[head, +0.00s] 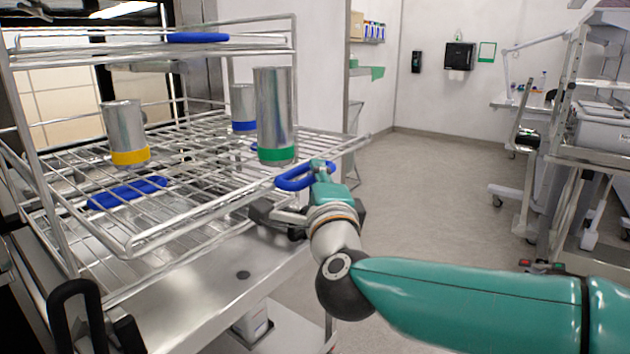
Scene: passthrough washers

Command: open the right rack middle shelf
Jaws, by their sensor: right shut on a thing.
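The wire rack stands at the left, and its middle shelf (200,200) sticks out towards the front and right. Metal cylinders stand on this shelf: one with a yellow band (124,125), a tall one with a green band (273,105) and one with a blue band (243,102). My right gripper (275,214) is at the shelf's right front edge, just below a blue loop (294,180). My left gripper cannot be made out.
An upper shelf with a blue handle (198,38) is above. A steel work surface (205,280) lies below the shelf, with a black handle-like loop (76,310) at its left. Open floor (430,190) lies right of the rack. A metal cart (590,150) stands far right.

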